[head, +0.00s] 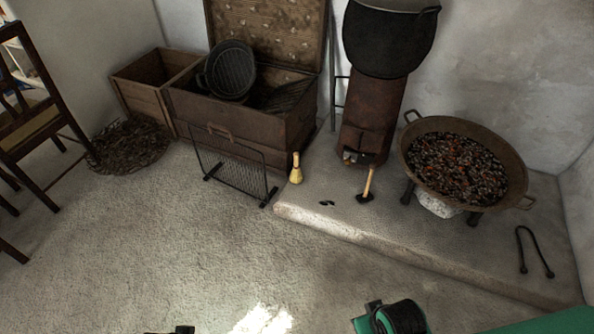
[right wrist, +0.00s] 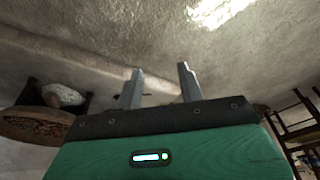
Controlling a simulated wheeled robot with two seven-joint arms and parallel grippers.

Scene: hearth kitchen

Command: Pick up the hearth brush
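The hearth brush (head: 296,169) looks like a small straw-yellow hand brush. It stands upright on the floor, narrow end up, between the mesh fire screen and the raised hearth slab. My right gripper (right wrist: 160,72) is open in the right wrist view, with two grey fingers apart and nothing between them. In the head view only part of my right arm shows at the bottom, far in front of the brush. A dark bit at the bottom edge, left of centre, seems to be part of my left arm; its fingers are out of frame. Neither gripper is near the brush.
The fire screen (head: 232,165) stands left of the brush, before a rusty open chest (head: 240,125). A wooden-handled tool (head: 368,184) leans by the rusty stove (head: 370,115). A coal-filled pan (head: 460,165) and bent tongs (head: 534,250) are right. The front floor is clear.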

